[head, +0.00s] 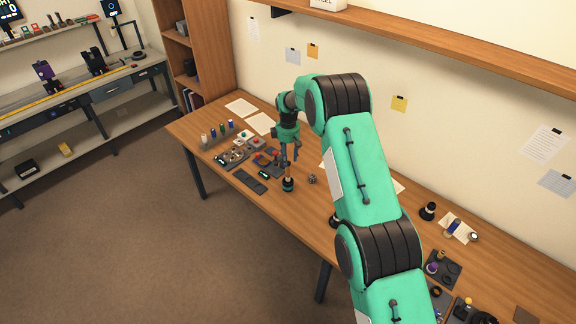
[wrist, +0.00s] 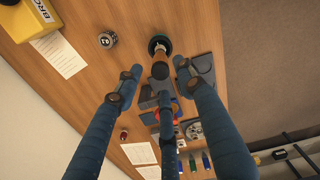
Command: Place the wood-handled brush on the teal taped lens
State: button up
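The wood-handled brush (head: 289,171) stands roughly upright in the head view, its lower end at the dark lens with a teal band (head: 288,186) near the table's front edge. In the wrist view the brush's wooden handle (wrist: 160,67) points toward me, and the lens (wrist: 159,43) shows just beyond it with a teal rim. In the head view my gripper (head: 290,157) is above the lens. The exact contact between brush and lens is hard to see.
A small grey ringed part (head: 312,179) lies right of the lens; it also shows in the wrist view (wrist: 107,40). A dark tray (head: 249,181) and several tools and parts lie to the left. A yellow box (wrist: 27,20) stands farther off. Bare table (head: 325,215) lies to the right.

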jog(key=shift+r, duration=1.9)
